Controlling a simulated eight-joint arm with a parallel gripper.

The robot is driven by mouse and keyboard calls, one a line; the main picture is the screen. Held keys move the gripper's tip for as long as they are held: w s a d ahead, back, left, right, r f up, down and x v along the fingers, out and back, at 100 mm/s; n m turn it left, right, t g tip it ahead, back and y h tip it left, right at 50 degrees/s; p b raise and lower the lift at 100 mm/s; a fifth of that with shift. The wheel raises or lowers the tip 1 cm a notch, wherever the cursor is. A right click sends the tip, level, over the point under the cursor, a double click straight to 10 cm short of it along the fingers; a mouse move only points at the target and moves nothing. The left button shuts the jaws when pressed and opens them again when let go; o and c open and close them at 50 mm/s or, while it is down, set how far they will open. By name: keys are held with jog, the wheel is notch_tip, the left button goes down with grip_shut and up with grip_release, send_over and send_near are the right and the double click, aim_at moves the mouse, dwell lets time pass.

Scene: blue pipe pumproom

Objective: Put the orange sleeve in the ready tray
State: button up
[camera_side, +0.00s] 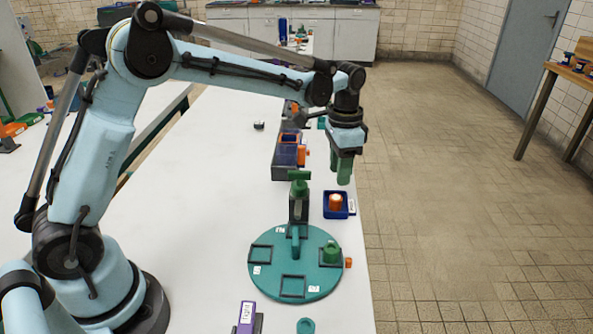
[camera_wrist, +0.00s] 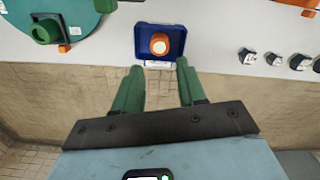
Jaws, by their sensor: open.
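An orange sleeve (camera_side: 335,201) with a pale top stands upright inside a small blue tray (camera_side: 337,215) near the table's right edge. In the wrist view the sleeve (camera_wrist: 159,44) sits near the middle of the tray (camera_wrist: 178,33), just beyond the fingertips. The tray has a white label that is too small to read. My gripper (camera_side: 344,179) has green fingers and hangs above the tray, clear of the sleeve. In the wrist view my gripper (camera_wrist: 159,69) is open, with nothing between its fingers.
A round teal turntable (camera_side: 268,277) with square frames and a green part (camera_side: 330,253) stands in front of the tray. A green-topped post (camera_side: 299,195) rises left of the tray. Dark blue bins (camera_side: 285,155) stand behind.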

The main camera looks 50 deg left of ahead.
jog(key=s+a+r+n+t, duration=0.2)
jog(key=s+r+n+t, duration=0.15)
jog(key=s+r, duration=0.6)
jog(key=s+a+f+n+t, duration=0.1)
jog(key=s+f+n+t, duration=0.1)
jog(key=s, duration=0.7)
notch_tip(320, 180, down, 2)
jog(key=shift+s+a+f+t, duration=0.25)
jog(key=shift+s+t, duration=0.1)
jog(key=shift+t, duration=0.5)
jog(key=shift+n, duration=0.25)
